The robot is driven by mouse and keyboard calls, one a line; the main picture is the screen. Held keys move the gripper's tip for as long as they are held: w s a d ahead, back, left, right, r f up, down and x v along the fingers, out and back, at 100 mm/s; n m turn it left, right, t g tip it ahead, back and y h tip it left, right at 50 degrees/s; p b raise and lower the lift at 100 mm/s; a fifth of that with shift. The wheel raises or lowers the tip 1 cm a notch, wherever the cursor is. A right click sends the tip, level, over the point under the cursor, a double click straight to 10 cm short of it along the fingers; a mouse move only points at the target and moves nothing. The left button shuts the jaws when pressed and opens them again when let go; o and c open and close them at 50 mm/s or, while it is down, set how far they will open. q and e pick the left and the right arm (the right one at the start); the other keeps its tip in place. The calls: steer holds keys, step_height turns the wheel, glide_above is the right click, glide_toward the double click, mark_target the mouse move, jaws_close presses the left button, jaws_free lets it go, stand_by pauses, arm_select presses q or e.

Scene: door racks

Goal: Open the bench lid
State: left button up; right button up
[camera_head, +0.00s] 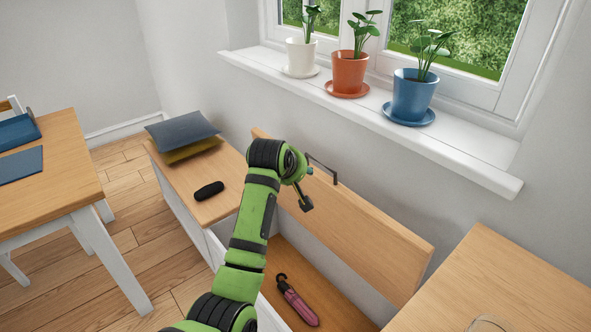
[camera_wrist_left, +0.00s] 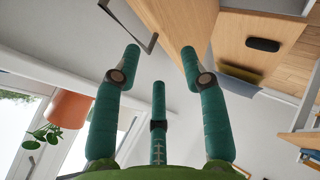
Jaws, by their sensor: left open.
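The bench lid (camera_head: 375,232) is a wooden panel standing raised and tilted near the wall. The bench's compartment (camera_head: 318,276) is open below it. The lid's dark bar handle (camera_head: 324,168) is on its upper edge and also shows at the top of the left wrist view (camera_wrist_left: 151,44). My left gripper (camera_head: 304,188) is beside the lid near the handle. In the left wrist view its three teal fingers (camera_wrist_left: 160,62) are spread and hold nothing. Whether a finger touches the lid or handle is unclear. My arm hides part of the lid and bench. My right gripper is not in view.
Cushions (camera_head: 182,132) and a dark case (camera_head: 209,190) rest on the bench's fixed top. Potted plants (camera_head: 350,70) stand on the sill. Tables stand at left (camera_head: 70,175) and right (camera_head: 490,275).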

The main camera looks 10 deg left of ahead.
arm_select(q)
steer(key=shift+v, duration=1)
steer(key=shift+f, duration=0.1)
steer(key=s+f+m+g+p, duration=0.1)
steer(key=s+f+m, duration=0.15)
steer(key=f, duration=0.85)
steer(key=s+f+m+g+p, duration=0.15)
steer(key=s+f, duration=0.25)
steer(key=f, duration=0.8)
steer(key=s+a+f+m+g, duration=0.1)
steer(key=s+f+m, duration=0.1)
steer(key=s+f, duration=0.55)
steer(key=s+a+f+m+g, duration=0.1)
steer(key=s+a+f+m, duration=0.1)
steer(key=s+f, duration=0.55)
steer(key=s+a+f+m+g, duration=0.1)
steer(key=s+f, duration=0.4)
steer(key=s, duration=0.7)
steer(key=s+a+f+m+g+p, duration=0.1)
steer(key=s+f, duration=0.4)
steer(key=s, duration=0.8)
steer(key=s+a+f+m+g+y+p, duration=0.1)
steer(key=s+a+f+m+g, duration=0.1)
steer(key=s, duration=1)
step_height(320, 180, down, 4)
steer(key=a+m, duration=0.1)
steer(key=m, duration=0.1)
steer(key=shift+s+a+r+m, duration=0.2)
steer(key=shift+s+a+m, duration=0.1)
steer(key=shift+s+m, duration=0.1)
